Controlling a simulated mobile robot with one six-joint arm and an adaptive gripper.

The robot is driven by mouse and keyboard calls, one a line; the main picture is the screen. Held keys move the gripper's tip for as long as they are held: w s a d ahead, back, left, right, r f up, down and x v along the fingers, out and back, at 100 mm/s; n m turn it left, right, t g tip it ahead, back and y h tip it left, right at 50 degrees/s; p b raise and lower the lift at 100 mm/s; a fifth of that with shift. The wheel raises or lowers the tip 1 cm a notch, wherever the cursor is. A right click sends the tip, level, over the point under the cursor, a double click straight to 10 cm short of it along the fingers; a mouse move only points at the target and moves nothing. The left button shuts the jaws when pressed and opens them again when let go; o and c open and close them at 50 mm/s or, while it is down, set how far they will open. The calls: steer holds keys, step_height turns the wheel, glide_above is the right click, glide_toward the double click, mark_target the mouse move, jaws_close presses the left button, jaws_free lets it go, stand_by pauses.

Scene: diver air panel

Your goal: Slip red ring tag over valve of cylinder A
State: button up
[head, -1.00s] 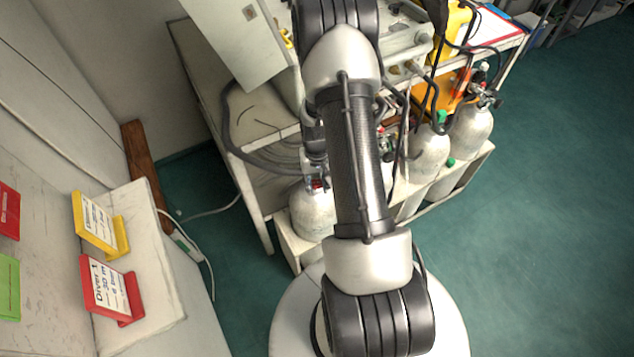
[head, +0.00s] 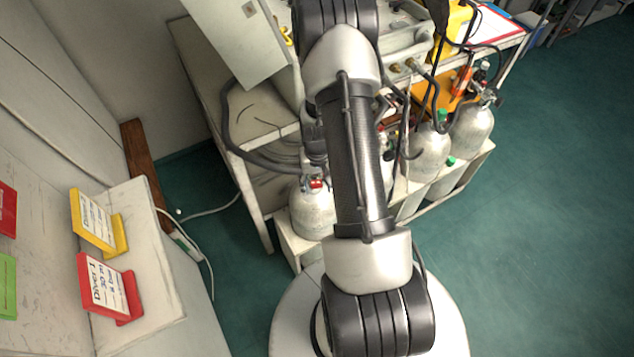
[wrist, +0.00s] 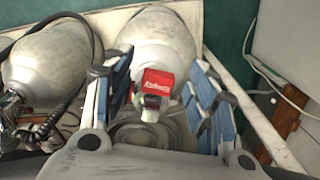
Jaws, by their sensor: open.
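The red tag (wrist: 158,83), with white lettering, sits at the valve (wrist: 150,108) of a pale grey cylinder (wrist: 160,45) in the wrist view. I cannot tell whether its ring goes fully around the valve. In the head view the red tag (head: 317,184) shows on top of the front-left cylinder (head: 312,212). No letter naming this cylinder is readable. My gripper (wrist: 168,92) is open, its blue-padded fingers on either side of the tag with gaps between. In the head view my gripper (head: 315,150) is partly hidden by my arm, just above the tag.
A second cylinder (wrist: 48,55) with a black hose stands to the left in the wrist view. More cylinders (head: 472,130) stand in the rack to the right in the head view. Hoses (head: 245,150) hang from the bench at left. Open green floor (head: 540,240) lies at right.

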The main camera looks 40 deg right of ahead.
step_height(320, 180, up, 12)
stand_by(0.6)
stand_by(0.4)
steer(key=s+a+r+n+t, duration=0.1)
steer(key=a+r+n, duration=0.1)
steer(key=a+r, duration=0.55)
steer(key=a+r+n+t, duration=0.1)
steer(key=a+r, duration=0.3)
steer(key=r, duration=0.6)
steer(key=s+a+r+n+t, duration=0.2)
steer(key=s+a+r+n, duration=0.1)
steer(key=s+a+r, duration=0.6)
steer(key=s+a, duration=0.3)
steer(key=s, duration=0.1)
steer(key=shift+s+n+t, duration=0.3)
steer(key=shift+s+n, duration=0.05)
steer(key=shift+n, duration=0.05)
